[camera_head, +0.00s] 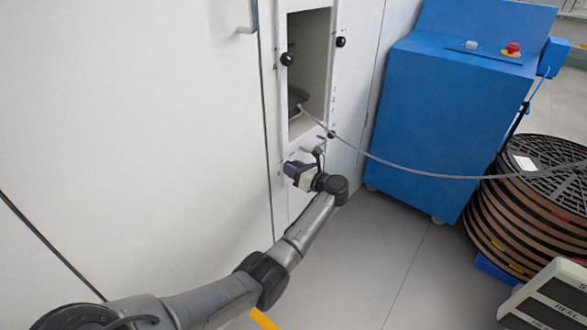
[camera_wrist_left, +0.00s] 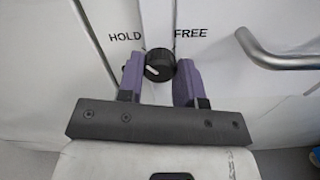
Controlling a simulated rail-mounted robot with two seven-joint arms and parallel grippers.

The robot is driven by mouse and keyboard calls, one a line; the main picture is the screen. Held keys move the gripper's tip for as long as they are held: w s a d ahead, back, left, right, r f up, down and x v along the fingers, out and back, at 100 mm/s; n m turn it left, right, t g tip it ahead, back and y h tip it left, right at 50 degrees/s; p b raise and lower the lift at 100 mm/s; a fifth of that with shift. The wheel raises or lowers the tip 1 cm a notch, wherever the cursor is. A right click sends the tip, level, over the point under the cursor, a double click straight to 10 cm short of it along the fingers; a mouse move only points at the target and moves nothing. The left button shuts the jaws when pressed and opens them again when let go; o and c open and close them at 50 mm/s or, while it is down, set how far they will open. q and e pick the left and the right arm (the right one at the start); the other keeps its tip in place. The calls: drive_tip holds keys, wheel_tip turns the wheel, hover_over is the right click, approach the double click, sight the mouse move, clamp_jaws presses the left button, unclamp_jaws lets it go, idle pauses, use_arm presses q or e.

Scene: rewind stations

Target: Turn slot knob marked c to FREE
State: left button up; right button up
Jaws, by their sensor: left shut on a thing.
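A round black knob (camera_wrist_left: 159,64) with a short white mark on its face sits between the labels HOLD (camera_wrist_left: 125,37) on the left and FREE (camera_wrist_left: 190,34) on the right in the left wrist view. The white mark lies left of the knob's centre and slants. My left gripper (camera_wrist_left: 161,75) has its purple fingers on either side of the knob and is shut on it. In the head view this gripper (camera_head: 296,171) is against the white cabinet front below the opening, and hides the knob. No letter c is readable. My right gripper is not in view.
The white cabinet has an open slot (camera_head: 310,70) with black knobs beside it (camera_head: 287,59). A grey cable (camera_head: 400,166) runs from the slot to stacked reels (camera_head: 520,215). A blue machine (camera_head: 450,100) stands right. A metal handle (camera_wrist_left: 275,58) is near the gripper.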

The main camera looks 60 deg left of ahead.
use_arm(q)
drive_tip(key=shift+w+f+m+p, duration=0.1)
drive_tip(key=shift+m+p, duration=4.35)
drive_tip(key=shift+m, duration=4.35)
drive_tip(key=o, duration=0.9)
drive_tip(key=shift+o, duration=0.2)
